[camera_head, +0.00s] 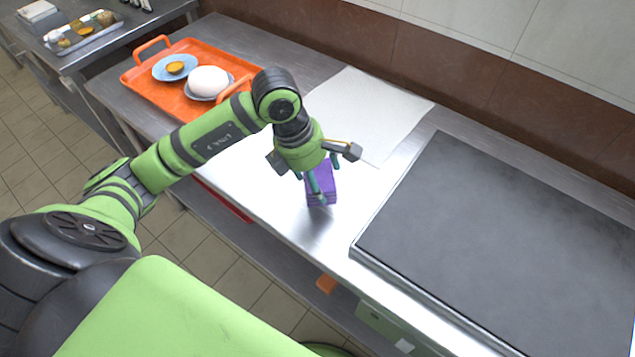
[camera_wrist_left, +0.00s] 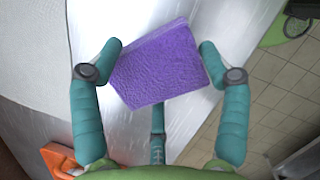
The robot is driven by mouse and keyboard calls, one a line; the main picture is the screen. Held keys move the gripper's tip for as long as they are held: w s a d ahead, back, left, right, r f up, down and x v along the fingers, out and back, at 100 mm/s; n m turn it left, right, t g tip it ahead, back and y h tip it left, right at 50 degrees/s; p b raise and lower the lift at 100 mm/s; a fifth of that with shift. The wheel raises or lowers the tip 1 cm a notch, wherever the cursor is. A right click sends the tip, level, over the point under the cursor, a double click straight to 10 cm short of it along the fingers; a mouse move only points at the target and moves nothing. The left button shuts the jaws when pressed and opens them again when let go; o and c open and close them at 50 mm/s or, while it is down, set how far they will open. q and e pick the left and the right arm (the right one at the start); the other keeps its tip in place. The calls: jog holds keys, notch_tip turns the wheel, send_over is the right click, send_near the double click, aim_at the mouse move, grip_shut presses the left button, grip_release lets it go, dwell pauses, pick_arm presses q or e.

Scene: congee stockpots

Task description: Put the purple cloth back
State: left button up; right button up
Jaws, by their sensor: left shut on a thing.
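The purple cloth (camera_head: 321,184) is a folded block on the steel counter, near its front edge in the head view. My left gripper (camera_head: 318,178) is over it from above, with its fingers around it. My right gripper is not in view.
An orange tray (camera_head: 137,80) with a blue dish and a white round item stands at the counter's left. A white sheet (camera_head: 375,100) lies behind the gripper. A dark flat griddle plate (camera_head: 510,235) fills the right. Bare steel (camera_head: 262,178) shows left of the cloth.

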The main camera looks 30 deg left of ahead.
pick_arm(q)
notch_tip(320, 180, down, 3)
jog(key=shift+f+p, duration=0.15)
jog(key=shift+p, duration=0.15)
jog(key=shift+f, duration=0.2)
jog(key=o, duration=1.1)
jog(key=shift+r, duration=0.1)
